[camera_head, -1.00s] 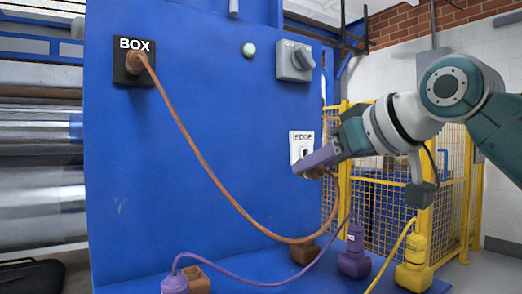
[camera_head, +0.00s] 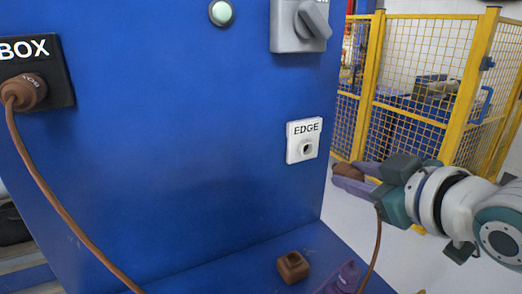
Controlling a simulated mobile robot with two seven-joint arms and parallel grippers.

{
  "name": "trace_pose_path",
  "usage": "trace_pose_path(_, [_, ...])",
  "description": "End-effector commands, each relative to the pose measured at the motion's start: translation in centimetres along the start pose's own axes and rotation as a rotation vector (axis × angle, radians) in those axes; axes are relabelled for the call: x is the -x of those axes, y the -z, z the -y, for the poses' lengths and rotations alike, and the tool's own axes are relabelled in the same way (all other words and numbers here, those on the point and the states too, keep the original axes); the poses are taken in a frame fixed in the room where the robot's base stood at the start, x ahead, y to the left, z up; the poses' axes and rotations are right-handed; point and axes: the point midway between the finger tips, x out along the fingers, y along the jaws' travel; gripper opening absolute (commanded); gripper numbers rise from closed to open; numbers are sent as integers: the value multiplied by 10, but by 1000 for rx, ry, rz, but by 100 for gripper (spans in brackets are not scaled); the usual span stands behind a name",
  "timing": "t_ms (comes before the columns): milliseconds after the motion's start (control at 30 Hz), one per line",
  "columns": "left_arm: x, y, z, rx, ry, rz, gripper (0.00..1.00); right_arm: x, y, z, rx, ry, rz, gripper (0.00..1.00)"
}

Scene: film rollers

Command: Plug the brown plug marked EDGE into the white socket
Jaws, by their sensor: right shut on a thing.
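The white socket (camera_head: 303,140), marked EDGE, is on the blue panel near its right edge. Its round hole faces out and is empty. My right gripper (camera_head: 351,177) reaches in from the right with its purple fingers shut on a brown plug (camera_head: 347,170). The plug shows to the right of the socket, apart from it in the picture and past the panel's edge. A brown cord (camera_head: 376,240) hangs below it. The fingers partly hide the plug, and I cannot read any marking on it. My left gripper is not in view.
Another brown plug (camera_head: 28,90) sits in the black BOX socket (camera_head: 62,75). A grey rotary switch (camera_head: 298,27) is above the white socket. A brown holder block (camera_head: 293,267) and a purple plug (camera_head: 347,276) are on the blue ledge. A yellow fence (camera_head: 440,85) stands behind.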

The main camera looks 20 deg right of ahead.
Motion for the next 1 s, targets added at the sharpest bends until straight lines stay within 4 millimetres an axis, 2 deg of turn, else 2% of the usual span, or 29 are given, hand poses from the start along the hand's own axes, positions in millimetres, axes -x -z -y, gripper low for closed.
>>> trace_pose_path(400, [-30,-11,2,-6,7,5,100,-43,14,2,0,0,-3,0])
trace_pose_path(600, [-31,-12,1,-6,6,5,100,-57,22,1,-1,1,-1,0])
trace_pose_path(1000, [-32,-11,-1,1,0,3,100,-65,26,1,-1,2,1,0])
